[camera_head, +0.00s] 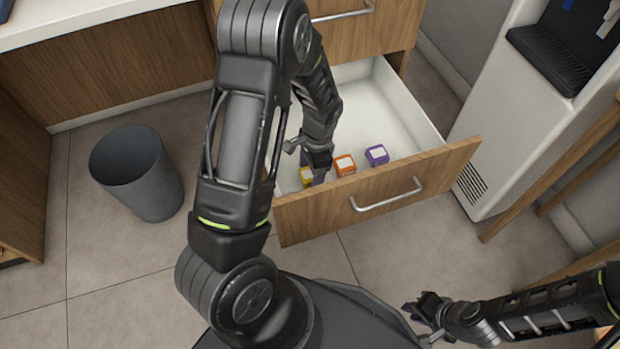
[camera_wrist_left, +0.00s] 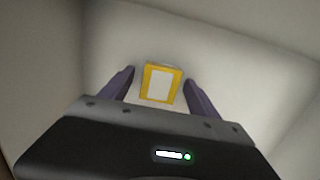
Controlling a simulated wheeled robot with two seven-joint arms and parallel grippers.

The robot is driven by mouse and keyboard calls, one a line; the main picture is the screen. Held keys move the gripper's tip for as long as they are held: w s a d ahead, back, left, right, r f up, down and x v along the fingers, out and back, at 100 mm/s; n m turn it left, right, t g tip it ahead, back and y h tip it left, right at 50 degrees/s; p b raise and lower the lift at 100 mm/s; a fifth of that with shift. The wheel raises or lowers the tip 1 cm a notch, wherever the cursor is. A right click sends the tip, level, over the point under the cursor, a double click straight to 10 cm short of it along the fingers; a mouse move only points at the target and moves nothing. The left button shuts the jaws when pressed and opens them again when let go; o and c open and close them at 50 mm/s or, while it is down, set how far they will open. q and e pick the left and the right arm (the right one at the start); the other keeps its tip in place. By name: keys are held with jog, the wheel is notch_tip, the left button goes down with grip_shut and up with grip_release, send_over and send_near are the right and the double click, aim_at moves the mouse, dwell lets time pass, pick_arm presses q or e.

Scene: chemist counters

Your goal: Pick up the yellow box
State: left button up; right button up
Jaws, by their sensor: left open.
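The yellow box (camera_head: 306,175) is in the open drawer (camera_head: 413,117), at the left end of a row of small boxes, partly hidden by my left gripper (camera_head: 318,172). In the left wrist view the yellow box (camera_wrist_left: 160,83) has a pale label and lies between the two purple fingers of my left gripper (camera_wrist_left: 158,92). The fingers are open on either side of it, with a gap at each side. My right gripper (camera_head: 428,308) is low at the right, away from the drawer; its fingers are too small to judge.
An orange box (camera_head: 345,165) and a purple box (camera_head: 377,155) stand to the right of the yellow one. The drawer front (camera_head: 440,171) and side walls surround them. A grey bin (camera_head: 137,173) stands on the floor at left, and a white water dispenser (camera_head: 535,115) at right.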

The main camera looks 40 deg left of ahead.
aim_at(310, 173)
pick_arm(q)
jog(key=shift+f, duration=0.15)
jog(key=shift+c, duration=0.3)
jog(key=c, duration=1.4)
jog(key=shift+c, duration=0.2)
notch_tip(310, 173, up, 10)
jog(key=p, duration=0.3)
